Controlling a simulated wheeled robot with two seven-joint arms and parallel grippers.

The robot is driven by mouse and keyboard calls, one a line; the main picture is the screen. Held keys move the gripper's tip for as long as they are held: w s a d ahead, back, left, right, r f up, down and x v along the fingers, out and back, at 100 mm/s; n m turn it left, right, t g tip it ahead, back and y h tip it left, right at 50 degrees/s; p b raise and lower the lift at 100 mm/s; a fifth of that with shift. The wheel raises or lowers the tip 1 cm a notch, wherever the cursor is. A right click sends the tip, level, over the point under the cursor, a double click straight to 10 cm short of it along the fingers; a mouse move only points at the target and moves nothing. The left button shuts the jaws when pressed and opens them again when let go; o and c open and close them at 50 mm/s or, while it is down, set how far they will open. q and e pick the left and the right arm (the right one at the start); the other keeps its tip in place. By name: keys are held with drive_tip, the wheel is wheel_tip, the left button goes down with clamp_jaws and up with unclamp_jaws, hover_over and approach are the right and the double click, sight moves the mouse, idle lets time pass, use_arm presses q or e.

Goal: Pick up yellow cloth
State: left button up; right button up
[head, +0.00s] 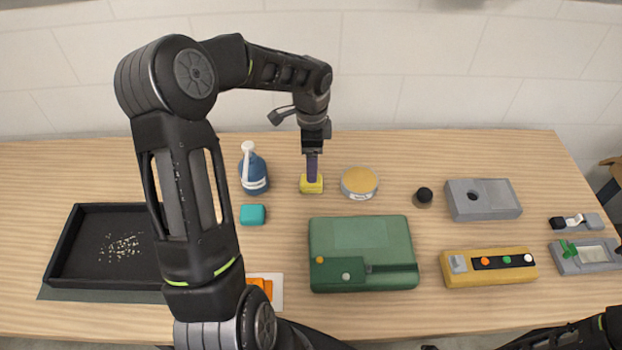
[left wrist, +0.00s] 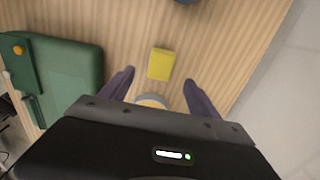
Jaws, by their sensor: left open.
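The yellow cloth (head: 311,186) is a small folded block lying on the wooden table, near its back edge. My left gripper (head: 312,168) points down just above it, its purple fingers partly hiding the cloth in the head view. In the left wrist view the cloth (left wrist: 160,64) shows between and beyond the two spread fingertips (left wrist: 159,78). The left gripper is open and empty; I cannot tell the exact height of its tips above the cloth. Only part of my right arm shows at the bottom right; its gripper is out of view.
A blue bottle (head: 254,175) with a white top stands left of the cloth, and a round yellow-lidded tin (head: 359,183) close on its right. A teal block (head: 252,214) and a green case (head: 362,240) lie nearer. A black tray (head: 66,245) is at the left.

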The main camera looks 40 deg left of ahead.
use_arm(q)
drive_tip(key=shift+f, duration=1.35)
drive_tip(key=shift+f, duration=0.15)
wheel_tip(320, 180, down, 5)
drive_tip(key=shift+c, duration=0.5)
drive_tip(key=c, duration=1.3)
